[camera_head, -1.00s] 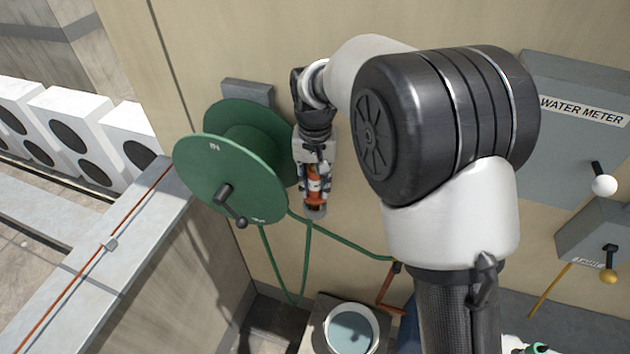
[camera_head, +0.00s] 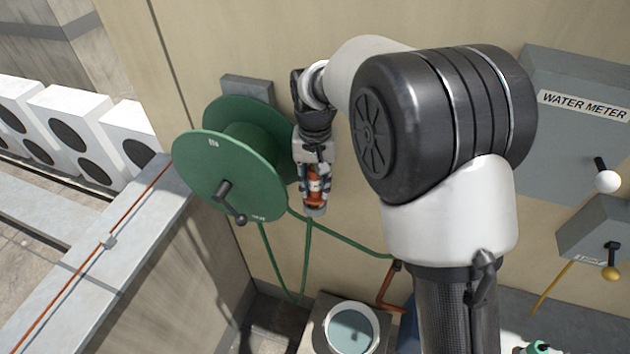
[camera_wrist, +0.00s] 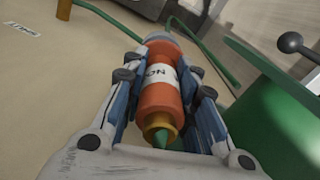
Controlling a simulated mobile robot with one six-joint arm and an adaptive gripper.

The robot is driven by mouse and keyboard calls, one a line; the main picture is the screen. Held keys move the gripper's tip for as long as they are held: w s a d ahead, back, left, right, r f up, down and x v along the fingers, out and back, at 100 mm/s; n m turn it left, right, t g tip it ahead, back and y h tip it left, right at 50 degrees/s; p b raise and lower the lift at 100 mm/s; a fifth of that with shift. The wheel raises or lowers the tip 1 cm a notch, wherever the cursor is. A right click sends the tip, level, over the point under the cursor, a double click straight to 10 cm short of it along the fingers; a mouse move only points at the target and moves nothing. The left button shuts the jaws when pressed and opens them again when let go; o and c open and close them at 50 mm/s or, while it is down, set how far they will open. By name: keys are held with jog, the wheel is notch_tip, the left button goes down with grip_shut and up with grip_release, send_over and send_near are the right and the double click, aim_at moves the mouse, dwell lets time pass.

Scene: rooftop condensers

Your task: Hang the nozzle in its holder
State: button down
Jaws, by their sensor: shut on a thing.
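The nozzle (camera_head: 314,186) is an orange cylinder with a white label. My gripper (camera_head: 314,190) points down in front of the beige wall, just right of the green reel, and is shut on the nozzle. In the wrist view the nozzle (camera_wrist: 160,95) lies between the two blue-sided fingers of my gripper (camera_wrist: 165,85), with a yellow-orange collar and green tip towards the camera. A grey rim (camera_wrist: 162,38) surrounds its far end. I cannot tell whether this rim belongs to the nozzle or to the holder. No holder shows clearly apart from it.
The green hose reel (camera_head: 235,165) with its black crank stands close on the left. A green hose (camera_head: 345,243) hangs in loops below my gripper. A round pale basin (camera_head: 352,330) stands below. The water meter box (camera_head: 575,130) and a valve box (camera_head: 600,240) are at right.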

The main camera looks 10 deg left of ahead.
jog(key=shift+f+b, duration=0.5)
jog(key=shift+f, duration=0.45)
jog(key=c, duration=1.2)
grip_release()
jog(key=shift+r, duration=0.1)
